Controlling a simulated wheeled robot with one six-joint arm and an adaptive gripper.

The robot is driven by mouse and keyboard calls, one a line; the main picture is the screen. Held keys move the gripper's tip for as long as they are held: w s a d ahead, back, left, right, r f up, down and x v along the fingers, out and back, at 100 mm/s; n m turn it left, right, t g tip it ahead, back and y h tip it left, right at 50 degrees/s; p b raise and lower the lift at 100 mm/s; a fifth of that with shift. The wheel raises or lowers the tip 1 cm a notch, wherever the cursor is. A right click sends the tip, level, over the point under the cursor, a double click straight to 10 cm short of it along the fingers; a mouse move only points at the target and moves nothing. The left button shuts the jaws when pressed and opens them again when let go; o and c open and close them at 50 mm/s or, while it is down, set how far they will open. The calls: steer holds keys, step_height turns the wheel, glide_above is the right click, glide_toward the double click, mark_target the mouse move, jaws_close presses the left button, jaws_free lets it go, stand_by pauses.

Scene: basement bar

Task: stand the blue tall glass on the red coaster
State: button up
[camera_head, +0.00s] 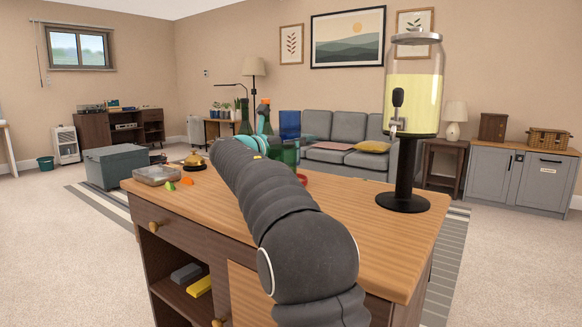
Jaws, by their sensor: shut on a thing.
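The blue tall glass (289,124) shows just past the far end of my arm, high against the grey sofa; its lower part is hidden behind or merges with a green glass (287,154). My gripper (268,135) is at the far end of the arm, mostly hidden by my own dark links, with turquoise parts showing. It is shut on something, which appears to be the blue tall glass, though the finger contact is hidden. The red coaster (302,178) lies on the counter to the right of the arm, mostly covered by it.
A drink dispenser (407,145) stands at the counter's back right. Dark green bottles (245,115) stand near the gripper. A clear tray (157,174), small green and orange pieces and a brass bell (194,160) are at the left. The counter (400,235) is clear at front right.

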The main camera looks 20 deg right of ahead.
steer(key=shift+d+f, duration=0.15)
steer(key=shift+f, duration=0.45)
steer(key=shift+f+b, duration=0.5)
steer(key=shift+f, duration=1.3)
steer(key=shift+f, duration=0.15)
steer(key=o, duration=1.6)
steer(key=v, duration=1.2)
